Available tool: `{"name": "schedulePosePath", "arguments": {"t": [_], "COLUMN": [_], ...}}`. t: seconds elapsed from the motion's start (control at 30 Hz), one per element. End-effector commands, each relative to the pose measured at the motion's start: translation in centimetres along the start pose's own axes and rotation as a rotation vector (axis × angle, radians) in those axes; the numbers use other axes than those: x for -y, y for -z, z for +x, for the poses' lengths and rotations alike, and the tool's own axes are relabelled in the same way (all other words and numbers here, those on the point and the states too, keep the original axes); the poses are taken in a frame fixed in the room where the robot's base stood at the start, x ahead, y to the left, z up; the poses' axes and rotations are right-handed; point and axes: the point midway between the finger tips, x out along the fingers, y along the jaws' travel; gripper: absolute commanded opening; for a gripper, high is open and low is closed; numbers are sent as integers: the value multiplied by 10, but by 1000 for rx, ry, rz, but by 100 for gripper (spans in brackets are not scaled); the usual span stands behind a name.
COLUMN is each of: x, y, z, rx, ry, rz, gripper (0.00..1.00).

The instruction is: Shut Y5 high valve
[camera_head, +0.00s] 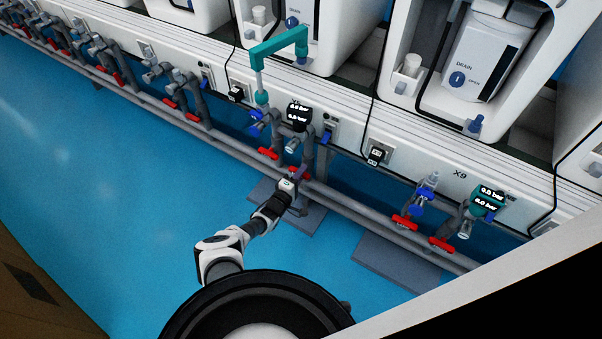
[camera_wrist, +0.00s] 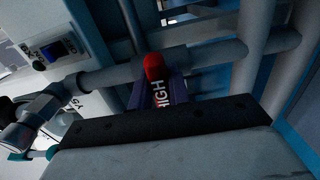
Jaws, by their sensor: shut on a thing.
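The high valve's red handle (camera_wrist: 154,67) stands between my fingers in the wrist view, with "HIGH" in white letters on it. My gripper (camera_wrist: 160,92) is shut on this handle, one dark finger on each side. In the head view my gripper (camera_head: 295,179) reaches the lower pipes below the black pressure display (camera_head: 298,117). A little red of the handle (camera_head: 293,172) shows there beside the fingers. The valve body is mostly hidden, and I cannot tell how far the handle is turned.
Another red handle (camera_head: 268,153) sits just left of my gripper. A long grey pipe (camera_head: 350,211) runs along the white testline, with more red and blue handles. A teal pipe (camera_head: 280,43) rises above. Grey plates (camera_head: 392,268) lie on the open blue floor (camera_head: 100,190).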

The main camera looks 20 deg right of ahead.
Motion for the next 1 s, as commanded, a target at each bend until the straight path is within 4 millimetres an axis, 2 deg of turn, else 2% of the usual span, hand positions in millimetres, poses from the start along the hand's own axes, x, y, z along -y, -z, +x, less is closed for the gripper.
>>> {"name": "schedulePosePath", "arguments": {"t": [0.4,0.43,0.57,0.87,1.0], "x": [0,0,0,0,-2], "y": [0,0,0,0,1], "z": [0,0,0,-1,-12], "rx": [-1,-1,0,0,-2], "ry": [0,0,0,0,1], "rz": [8,8,7,6,5], "gripper": [0,22,39,40,40]}}
